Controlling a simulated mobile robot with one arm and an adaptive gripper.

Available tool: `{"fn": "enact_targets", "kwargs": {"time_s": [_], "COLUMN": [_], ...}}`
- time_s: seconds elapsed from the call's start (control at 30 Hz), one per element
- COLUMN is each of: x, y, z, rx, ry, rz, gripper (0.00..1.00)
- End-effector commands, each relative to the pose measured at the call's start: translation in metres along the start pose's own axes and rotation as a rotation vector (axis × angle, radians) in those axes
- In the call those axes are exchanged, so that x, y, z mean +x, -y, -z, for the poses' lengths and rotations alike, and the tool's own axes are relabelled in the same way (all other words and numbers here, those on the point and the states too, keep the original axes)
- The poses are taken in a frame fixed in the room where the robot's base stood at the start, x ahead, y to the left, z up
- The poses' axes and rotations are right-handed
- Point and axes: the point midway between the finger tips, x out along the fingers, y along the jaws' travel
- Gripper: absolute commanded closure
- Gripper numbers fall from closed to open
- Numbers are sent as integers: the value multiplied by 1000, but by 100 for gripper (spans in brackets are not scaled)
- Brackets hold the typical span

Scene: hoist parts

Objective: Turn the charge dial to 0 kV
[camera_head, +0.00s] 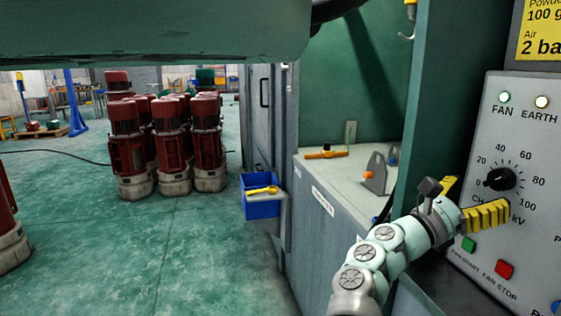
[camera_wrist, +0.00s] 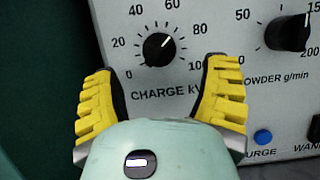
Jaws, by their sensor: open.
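The charge dial (camera_head: 501,179) is a round black knob on the grey control panel (camera_head: 544,130), on a scale from 0 to 100 kV. It also shows in the wrist view (camera_wrist: 159,49), where its white mark seems to point up and right, around 60 to 80. My gripper (camera_head: 482,197) has two yellow ribbed fingers, spread open and empty. In the wrist view, my gripper (camera_wrist: 163,70) has its fingertips on either side of and a little below the dial, apparently not touching it. In the head view, a finger covers part of the CHARGE kV label.
A powder dial (camera_wrist: 289,32) sits right of the charge dial. Green (camera_head: 469,244) and red (camera_head: 505,269) fan buttons lie below my gripper. A blue purge button (camera_wrist: 263,137) is lower right. Red motors (camera_head: 170,140) and a blue bin (camera_head: 262,208) stand left.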

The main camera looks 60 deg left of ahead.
Motion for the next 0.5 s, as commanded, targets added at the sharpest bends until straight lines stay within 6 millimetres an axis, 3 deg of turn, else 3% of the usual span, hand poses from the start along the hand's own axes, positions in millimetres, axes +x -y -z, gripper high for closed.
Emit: {"fn": "enact_targets", "kwargs": {"time_s": [0.03, 0.2, 0.5], "x": [12, 37, 51], "y": [1, 1, 0], "z": [-1, 0, 1], "rx": [-2, -4, -3], "ry": [1, -1, -1], "rz": [5, 5, -1], "gripper": [26, 26, 26]}}
